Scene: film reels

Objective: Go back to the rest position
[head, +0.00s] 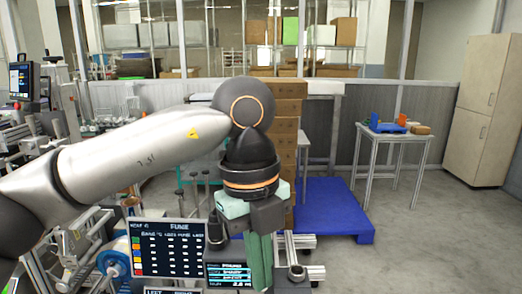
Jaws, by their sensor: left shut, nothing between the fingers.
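My left arm reaches in from the left across the middle of the view, bent down at the wrist. My left gripper (259,262) hangs below the dark wrist and points downward. It is shut and empty, in front of the equipment at the lower middle. My arm and wrist hide part of the bench and boxes behind them. My right gripper is not in view.
A dark screen (168,248) and a blue-and-white reel (112,263) are at lower left, close to my arm. Stacked brown boxes (287,108) stand behind by a blue pallet (335,212). A small table (392,136) stands right. The right floor is clear.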

